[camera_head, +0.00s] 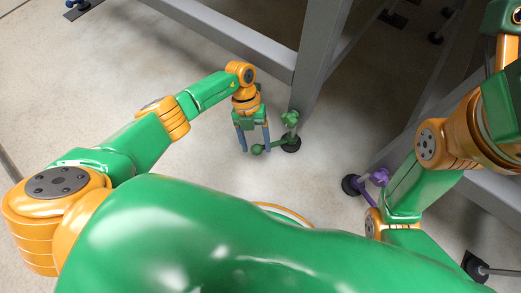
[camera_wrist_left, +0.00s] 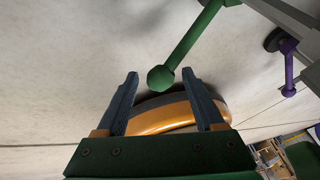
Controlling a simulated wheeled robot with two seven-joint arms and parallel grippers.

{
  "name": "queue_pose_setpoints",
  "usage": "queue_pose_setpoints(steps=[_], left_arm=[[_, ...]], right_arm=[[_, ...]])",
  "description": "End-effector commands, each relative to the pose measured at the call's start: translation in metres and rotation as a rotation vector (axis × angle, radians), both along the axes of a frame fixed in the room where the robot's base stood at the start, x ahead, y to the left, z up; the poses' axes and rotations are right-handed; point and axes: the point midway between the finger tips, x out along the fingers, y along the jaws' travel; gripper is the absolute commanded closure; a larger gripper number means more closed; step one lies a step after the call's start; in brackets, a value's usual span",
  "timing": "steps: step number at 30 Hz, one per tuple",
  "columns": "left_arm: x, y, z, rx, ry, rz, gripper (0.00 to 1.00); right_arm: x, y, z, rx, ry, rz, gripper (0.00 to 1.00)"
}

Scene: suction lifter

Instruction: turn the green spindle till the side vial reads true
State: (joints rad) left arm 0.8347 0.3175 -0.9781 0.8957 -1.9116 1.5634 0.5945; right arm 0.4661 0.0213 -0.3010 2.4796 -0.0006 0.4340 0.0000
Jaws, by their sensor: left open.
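The green spindle (camera_head: 290,119) stands at the foot of a grey frame leg, above a round black foot. A green bar with a ball end (camera_head: 257,149) sticks out from it to the left. My left gripper (camera_head: 254,146) points down over this bar end, its two fingers open and apart. In the left wrist view the green ball end (camera_wrist_left: 160,79) appears between the fingertips of the open gripper (camera_wrist_left: 161,76); contact cannot be told. My right arm is at the right, but its gripper is not in view. I cannot make out the side vial.
A purple spindle (camera_head: 380,177) with a dark foot is at another leg to the right; it also shows in the left wrist view (camera_wrist_left: 288,62). Grey frame beams (camera_head: 235,36) rise behind the gripper. The pale floor (camera_head: 80,85) at the left is mostly clear.

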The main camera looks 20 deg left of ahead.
Motion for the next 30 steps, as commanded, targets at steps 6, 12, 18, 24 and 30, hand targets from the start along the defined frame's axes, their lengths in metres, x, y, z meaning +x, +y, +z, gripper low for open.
queue_pose_setpoints(steps=[6, 12, 18, 24, 30], left_arm=[[-0.014, -0.011, -0.041, -0.003, 0.001, -0.001, 0.3], [-0.016, -0.014, -0.045, -0.003, 0.001, 0.001, 0.3], [-0.016, -0.013, -0.044, -0.003, 0.001, 0.001, 0.52], [-0.016, -0.013, -0.044, -0.003, 0.001, 0.001, 1.0], [-0.016, -0.013, -0.044, -0.003, 0.001, 0.002, 1.0]], right_arm=[[-0.008, 0.002, -0.017, 0.001, -0.028, 0.001, 0.5], [-0.011, 0.002, -0.016, 0.0, -0.034, 0.001, 0.5], [-0.01, 0.002, -0.015, 0.0, -0.035, 0.001, 0.5], [-0.01, 0.002, -0.015, 0.0, -0.035, 0.001, 0.5], [-0.01, 0.002, -0.015, 0.0, -0.035, 0.001, 0.5]])
